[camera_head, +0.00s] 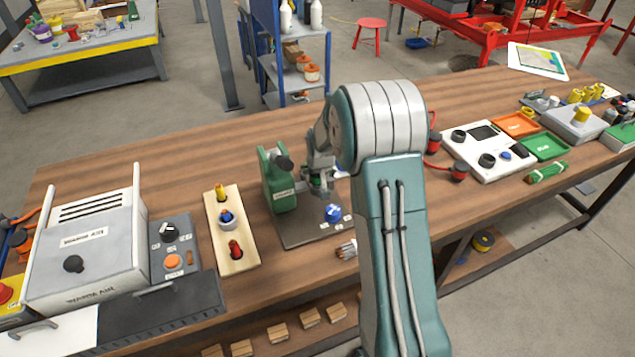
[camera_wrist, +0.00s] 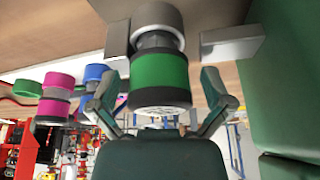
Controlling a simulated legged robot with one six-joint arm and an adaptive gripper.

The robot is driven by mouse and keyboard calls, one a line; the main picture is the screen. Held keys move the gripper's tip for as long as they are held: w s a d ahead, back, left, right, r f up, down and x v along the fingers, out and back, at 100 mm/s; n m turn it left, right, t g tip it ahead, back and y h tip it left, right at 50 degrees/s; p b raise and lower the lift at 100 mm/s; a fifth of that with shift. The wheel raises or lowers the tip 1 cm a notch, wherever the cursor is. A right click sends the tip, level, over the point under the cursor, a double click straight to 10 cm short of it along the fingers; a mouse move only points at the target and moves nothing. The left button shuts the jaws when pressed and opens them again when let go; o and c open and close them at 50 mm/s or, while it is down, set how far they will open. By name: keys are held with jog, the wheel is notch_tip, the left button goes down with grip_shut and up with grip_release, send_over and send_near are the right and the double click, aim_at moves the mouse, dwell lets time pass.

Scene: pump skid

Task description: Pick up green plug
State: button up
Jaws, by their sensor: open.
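The green plug (camera_wrist: 158,72), a grey cylinder with a wide green band and dark ends, stands between the fingers in the wrist view. My gripper (camera_wrist: 172,43) is open, one grey fingertip on each side of the plug's narrower grey part. A gap shows at the right fingertip; contact at the left one cannot be told. In the head view my gripper (camera_head: 322,180) is low over the bench beside the green press-like device (camera_head: 279,183), and I cannot make out the green plug there.
A blue knob-like piece (camera_head: 333,212) sits on the device's dark base plate (camera_head: 300,236). A wooden board (camera_head: 238,258) with coloured pegs stands left. Magenta (camera_wrist: 57,85) and blue (camera_wrist: 95,76) cylinders show left in the wrist view; a green wall (camera_wrist: 285,100) is close at right.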

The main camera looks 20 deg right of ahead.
jog(key=c, duration=1.3)
jog(key=shift+r, duration=0.55)
notch_tip(320, 180, up, 2)
jog(key=shift+r, duration=0.25)
jog(key=s+r, duration=0.3)
jog(key=s, duration=0.1)
jog(key=s+a+r, duration=0.1)
jog(key=s+r, duration=0.2)
jog(key=s, duration=0.2)
jog(key=s+a+r, duration=0.1)
jog(key=s+r, duration=0.2)
jog(key=s, duration=0.2)
jog(key=shift+r, duration=0.25)
jog(key=shift+a, duration=0.15)
